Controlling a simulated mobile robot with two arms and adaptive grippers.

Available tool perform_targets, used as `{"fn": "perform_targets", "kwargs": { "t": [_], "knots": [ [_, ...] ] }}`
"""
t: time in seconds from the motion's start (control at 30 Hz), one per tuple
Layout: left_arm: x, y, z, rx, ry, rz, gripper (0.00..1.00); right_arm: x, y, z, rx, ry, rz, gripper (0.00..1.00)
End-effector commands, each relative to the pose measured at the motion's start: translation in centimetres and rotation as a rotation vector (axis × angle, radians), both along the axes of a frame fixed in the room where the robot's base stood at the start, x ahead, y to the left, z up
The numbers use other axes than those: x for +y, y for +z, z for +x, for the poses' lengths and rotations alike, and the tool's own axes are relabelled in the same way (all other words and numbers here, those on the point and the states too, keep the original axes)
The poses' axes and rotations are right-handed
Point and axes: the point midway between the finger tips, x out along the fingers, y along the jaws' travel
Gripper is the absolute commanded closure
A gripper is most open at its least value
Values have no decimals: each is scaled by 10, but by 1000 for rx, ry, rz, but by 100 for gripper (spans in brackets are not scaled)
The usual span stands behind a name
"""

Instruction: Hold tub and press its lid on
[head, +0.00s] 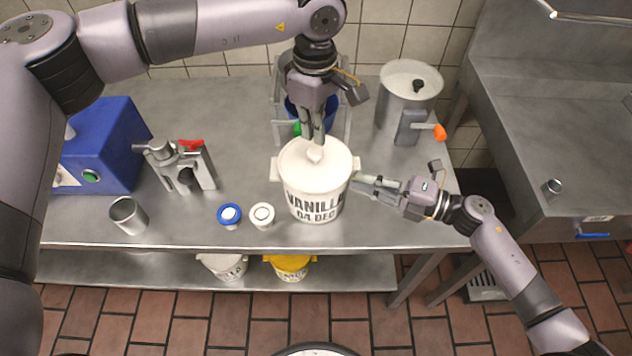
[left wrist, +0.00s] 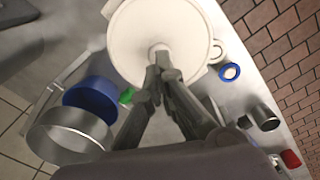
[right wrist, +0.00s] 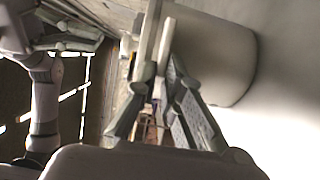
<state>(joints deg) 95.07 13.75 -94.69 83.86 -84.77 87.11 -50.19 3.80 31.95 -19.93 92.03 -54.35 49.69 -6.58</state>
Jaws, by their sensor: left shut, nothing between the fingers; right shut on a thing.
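The white tub (head: 315,205), lettered "VANILLA DA BEC", stands upright on the steel table near its front edge. Its white lid (head: 300,156) lies on top, with a round knob in the middle; I cannot tell if it is fully seated. The lid fills the top of the left wrist view (left wrist: 135,40). My left gripper (head: 314,140) points down, shut and empty, its tips at the knob. My right gripper (head: 358,184) comes from the right and is shut on the tub's side near the rim. The tub wall shows close up in the right wrist view (right wrist: 215,50).
Left of the tub are a small white-topped cup (head: 263,215), a blue-rimmed cup (head: 229,215), a steel cup (head: 128,215), a metal press (head: 180,167) and a blue machine (head: 105,140). Behind are a blue container (head: 325,108) and a steel pot (head: 405,90). The table's front right is clear.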

Motion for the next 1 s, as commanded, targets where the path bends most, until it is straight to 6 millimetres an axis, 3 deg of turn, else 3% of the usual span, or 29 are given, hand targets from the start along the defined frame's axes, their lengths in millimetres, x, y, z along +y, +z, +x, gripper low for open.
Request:
{"fn": "perform_targets", "kwargs": {
  "t": [0.23,1.0],
  "knots": [
    [-1,-15,0,1,-1,-1,100,0,-1,0,1,-1,-3,100],
    [-1,-15,0,1,-1,-1,100,0,-1,0,1,-1,-3,100]
  ]
}}
